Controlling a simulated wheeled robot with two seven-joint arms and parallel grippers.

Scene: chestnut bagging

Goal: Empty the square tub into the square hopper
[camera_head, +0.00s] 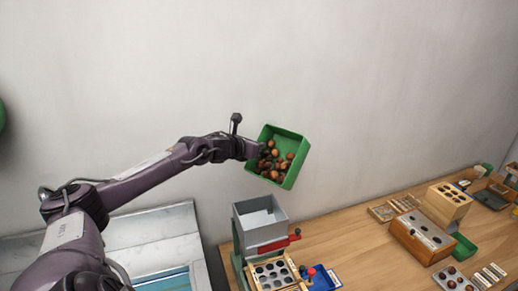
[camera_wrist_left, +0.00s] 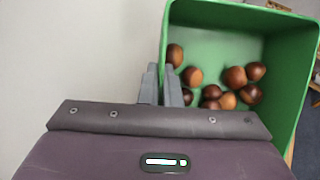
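The square green tub (camera_head: 292,146) is up in the air, tilted, with several brown chestnuts (camera_head: 274,165) inside it. My left gripper (camera_head: 258,148) is shut on the tub's left wall. In the left wrist view the gripper fingers (camera_wrist_left: 165,88) pinch the wall of the tub (camera_wrist_left: 225,15), and the chestnuts (camera_wrist_left: 236,78) lie at its near side. The square grey hopper (camera_head: 262,222) stands below the tub on a green frame at the table's left end. A pale area shows in the hopper's open top; I cannot tell its contents. My right gripper is not in view.
Under the hopper is a board with round holes (camera_head: 273,274), beside a red lever (camera_head: 294,235) and a blue piece (camera_head: 322,279). Wooden blocks (camera_head: 422,238) and trays stand at the right. The table's middle (camera_head: 350,245) is clear.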

